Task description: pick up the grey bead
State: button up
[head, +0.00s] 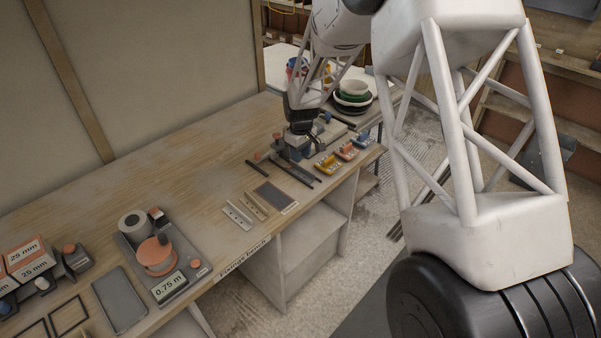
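A light grey perforated strip (238,215), which looks like the grey bead, lies flat near the front edge of the wooden bench (200,165). A similar tan strip (255,205) lies just right of it. My gripper (301,130) is farther back along the bench, up and to the right of the strips and apart from them. It points down over a cluster of small blue-grey parts (292,146). Its fingers are dark and small here, so I cannot tell whether they are open or hold anything.
A dark flat panel (274,196) lies right of the strips, with thin dark bars (292,173) behind it. Small yellow (327,165) and orange (346,151) items sit near the front edge. A grey tray (190,262) with spools stands left. Bare wood lies behind the strips.

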aim_at(299, 172)
jog(key=shift+f, duration=2.6)
grip_shut()
